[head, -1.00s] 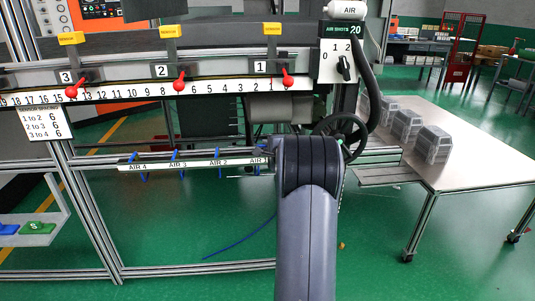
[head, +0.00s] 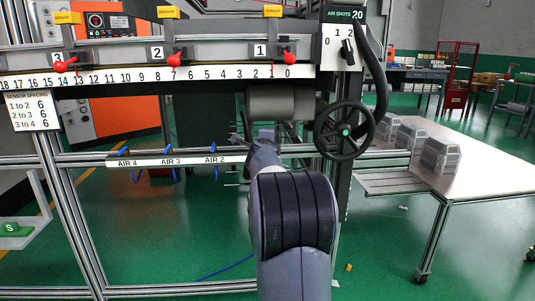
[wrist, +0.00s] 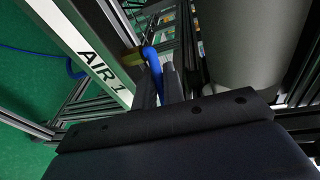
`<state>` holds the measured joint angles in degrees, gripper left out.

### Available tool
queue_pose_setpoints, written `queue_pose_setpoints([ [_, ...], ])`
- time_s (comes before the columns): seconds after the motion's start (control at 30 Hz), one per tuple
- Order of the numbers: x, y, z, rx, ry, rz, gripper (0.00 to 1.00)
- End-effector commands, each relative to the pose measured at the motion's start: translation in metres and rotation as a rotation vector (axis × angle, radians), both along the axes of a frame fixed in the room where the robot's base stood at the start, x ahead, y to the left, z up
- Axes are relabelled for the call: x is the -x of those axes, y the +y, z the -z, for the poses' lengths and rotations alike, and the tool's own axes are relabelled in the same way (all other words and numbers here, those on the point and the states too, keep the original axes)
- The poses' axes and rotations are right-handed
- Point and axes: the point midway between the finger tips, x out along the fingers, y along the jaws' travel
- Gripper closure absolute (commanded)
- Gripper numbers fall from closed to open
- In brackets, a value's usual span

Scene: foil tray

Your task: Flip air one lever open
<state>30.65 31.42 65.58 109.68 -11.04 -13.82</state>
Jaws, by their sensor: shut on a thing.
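My gripper (head: 250,142) is at the right end of the air valve rail in the head view. In the wrist view my gripper (wrist: 159,88) is shut on the blue air one lever (wrist: 151,60), which stands between the two dark fingers. The AIR 1 label (wrist: 103,77) lies on the white strip just left of the lever. My arm and gripper hide the lever and its label in the head view. The blue levers of AIR 2 (head: 212,148), AIR 3 (head: 168,151) and AIR 4 (head: 123,153) sit along the rail to the left.
A grey cylinder (head: 280,102) hangs just above my gripper and fills the right of the wrist view. A black handwheel (head: 344,131) is close on the right. The ruler rail with red handles (head: 289,59) runs above. A table (head: 480,180) with grey blocks stands right.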

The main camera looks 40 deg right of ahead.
Motion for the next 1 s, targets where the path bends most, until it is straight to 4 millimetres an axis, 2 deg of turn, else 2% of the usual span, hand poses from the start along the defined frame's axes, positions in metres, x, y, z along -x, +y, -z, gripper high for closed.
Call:
queue_pose_setpoints([
  [0.03, -0.001, 0.003, 0.004, -0.001, 0.001, 0.028, 1.0],
  [0.6, 0.001, 0.017, -0.007, 0.0, 0.004, 0.499, 1.0],
  [1.0, 0.001, 0.025, -0.005, 0.002, 0.0, 0.761, 1.0],
])
